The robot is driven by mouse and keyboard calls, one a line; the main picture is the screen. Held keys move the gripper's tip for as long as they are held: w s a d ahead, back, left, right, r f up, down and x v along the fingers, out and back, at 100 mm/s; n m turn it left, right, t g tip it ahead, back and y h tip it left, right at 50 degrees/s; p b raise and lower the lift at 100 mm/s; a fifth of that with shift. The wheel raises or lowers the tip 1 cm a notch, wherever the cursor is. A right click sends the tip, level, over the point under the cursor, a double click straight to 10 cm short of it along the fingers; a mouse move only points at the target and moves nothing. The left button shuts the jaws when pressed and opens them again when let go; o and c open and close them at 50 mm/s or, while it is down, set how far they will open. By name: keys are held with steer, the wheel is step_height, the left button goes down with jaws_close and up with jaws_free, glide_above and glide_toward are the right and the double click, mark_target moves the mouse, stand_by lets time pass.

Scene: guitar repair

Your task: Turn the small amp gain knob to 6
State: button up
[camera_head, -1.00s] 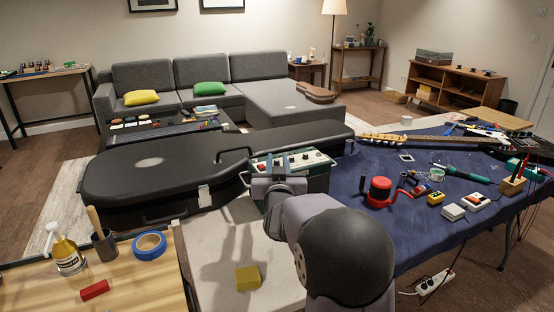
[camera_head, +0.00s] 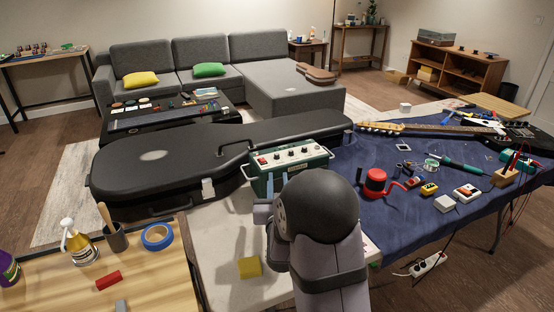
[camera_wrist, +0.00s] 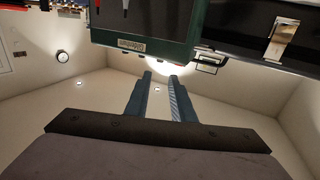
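The small amp (camera_head: 293,182) is a green box with a light control panel (camera_head: 290,154) on top, carrying a row of knobs and a red part at its left end. It stands at the end of the pale bench, beside the black guitar case. I cannot read the knob labels or settings. My gripper (camera_head: 277,184) is in front of the amp, below the panel, partly hidden by my wrist. In the wrist view, my gripper (camera_wrist: 160,78) has its two fingers apart with nothing between them. The green amp (camera_wrist: 145,22) fills the top of that view, beyond the fingertips.
The black guitar case (camera_head: 150,165) lies just behind and left of the amp. A yellow block (camera_head: 249,267) sits on the pale bench. The blue-covered table (camera_head: 400,215) at right holds a red holder (camera_head: 375,184), small boxes and a guitar.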

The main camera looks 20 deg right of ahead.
mark_target(277, 156)
steer(key=p+x, duration=0.2)
steer(key=x, duration=0.9)
steer(key=shift+w+d, duration=0.1)
steer(key=shift+w, duration=0.15)
jaws_close()
